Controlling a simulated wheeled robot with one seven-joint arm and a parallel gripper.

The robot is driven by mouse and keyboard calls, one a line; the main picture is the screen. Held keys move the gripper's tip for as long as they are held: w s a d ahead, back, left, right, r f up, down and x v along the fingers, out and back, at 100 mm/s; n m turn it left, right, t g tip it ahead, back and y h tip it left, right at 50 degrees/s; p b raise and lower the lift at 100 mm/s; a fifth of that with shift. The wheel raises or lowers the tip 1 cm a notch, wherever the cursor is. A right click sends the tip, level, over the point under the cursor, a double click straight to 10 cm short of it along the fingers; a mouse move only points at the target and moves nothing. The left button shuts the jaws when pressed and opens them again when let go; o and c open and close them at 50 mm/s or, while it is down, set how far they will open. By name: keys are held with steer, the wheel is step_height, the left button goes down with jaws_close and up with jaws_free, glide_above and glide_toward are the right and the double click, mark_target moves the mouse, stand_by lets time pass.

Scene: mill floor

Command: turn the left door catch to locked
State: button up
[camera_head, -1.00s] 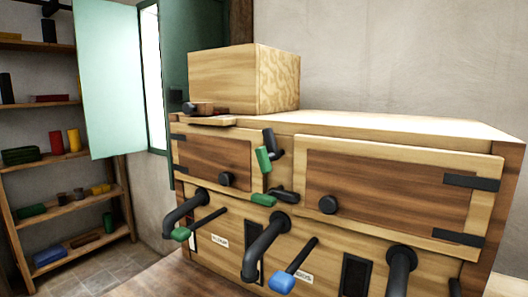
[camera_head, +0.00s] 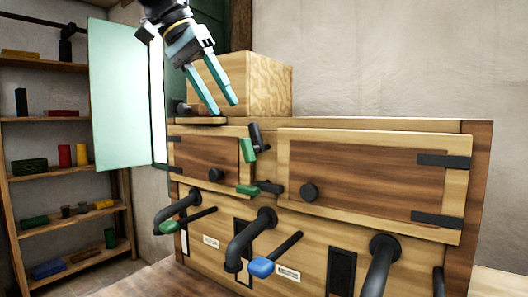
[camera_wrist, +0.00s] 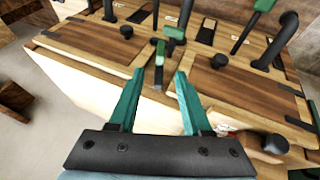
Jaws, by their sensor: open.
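The left door (camera_head: 205,154) is a brown wood panel with a round black knob, shut in the cabinet front. Two catches sit between the doors. I cannot tell for sure which serves the left door. My gripper (camera_head: 225,107) is open and empty, above and left of the catches, in front of the box. In the wrist view the upper catch (camera_wrist: 160,48) shows beyond the fingertips.
A plywood box (camera_head: 268,82) stands on the cabinet top behind my gripper. The right door (camera_head: 365,180) is shut. Black pipes (camera_head: 250,238) and a blue-handled lever (camera_head: 262,267) stick out below. A pale green shutter (camera_head: 122,95) stands open at left, near a shelf (camera_head: 70,175).

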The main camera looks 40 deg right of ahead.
mark_target(245, 156)
steer(key=x, duration=1)
steer(key=shift+d+f+p, duration=0.1)
steer(key=shift+f+p, duration=0.15)
steer(key=shift+p, duration=0.1)
steer(key=shift+c, duration=0.3)
jaws_close()
